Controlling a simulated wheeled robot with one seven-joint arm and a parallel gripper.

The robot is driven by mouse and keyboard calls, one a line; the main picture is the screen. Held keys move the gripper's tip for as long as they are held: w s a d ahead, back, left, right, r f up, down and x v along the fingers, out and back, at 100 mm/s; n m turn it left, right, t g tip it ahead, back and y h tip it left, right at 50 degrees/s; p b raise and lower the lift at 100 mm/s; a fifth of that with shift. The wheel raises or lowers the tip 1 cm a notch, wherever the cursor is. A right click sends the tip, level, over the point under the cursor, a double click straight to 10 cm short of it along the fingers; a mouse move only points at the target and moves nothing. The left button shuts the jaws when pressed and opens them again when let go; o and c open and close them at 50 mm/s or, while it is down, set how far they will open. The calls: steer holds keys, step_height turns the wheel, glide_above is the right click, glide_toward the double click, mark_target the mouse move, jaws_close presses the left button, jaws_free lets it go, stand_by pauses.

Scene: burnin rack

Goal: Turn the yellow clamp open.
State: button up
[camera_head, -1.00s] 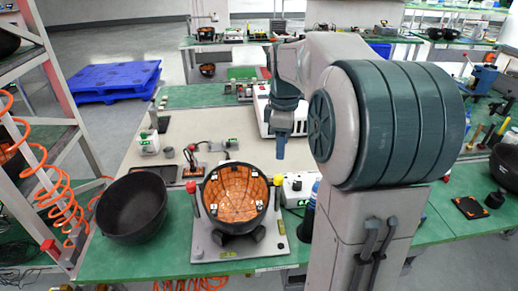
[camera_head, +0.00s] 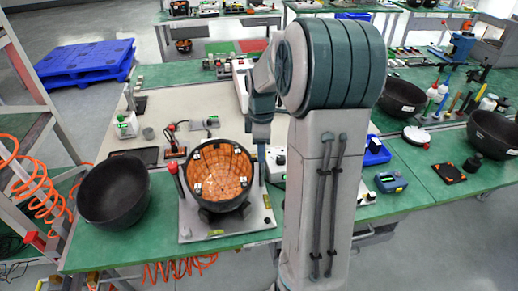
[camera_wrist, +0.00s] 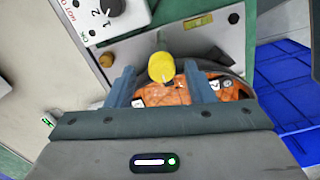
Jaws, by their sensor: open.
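The yellow clamp (camera_wrist: 161,68) shows its round knob in the wrist view, at the rim of the dark bowl with the orange lining. My gripper (camera_wrist: 160,72) is open, with one blue finger on each side of the knob and gaps visible between. I cannot tell how deep the fingers reach around it. In the head view my gripper (camera_head: 260,140) is at the right edge of the bowl (camera_head: 219,176) and hides the yellow clamp. The bowl sits on a grey plate (camera_head: 200,232).
A red-topped clamp (camera_head: 173,168) stands left of the bowl. An empty black bowl (camera_head: 113,192) is farther left. A white box with a dial (camera_wrist: 112,12) is close beside the gripper. Behind the bowl, the beige mat (camera_head: 180,108) is partly bare.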

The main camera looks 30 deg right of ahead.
steer(key=shift+f, duration=0.4)
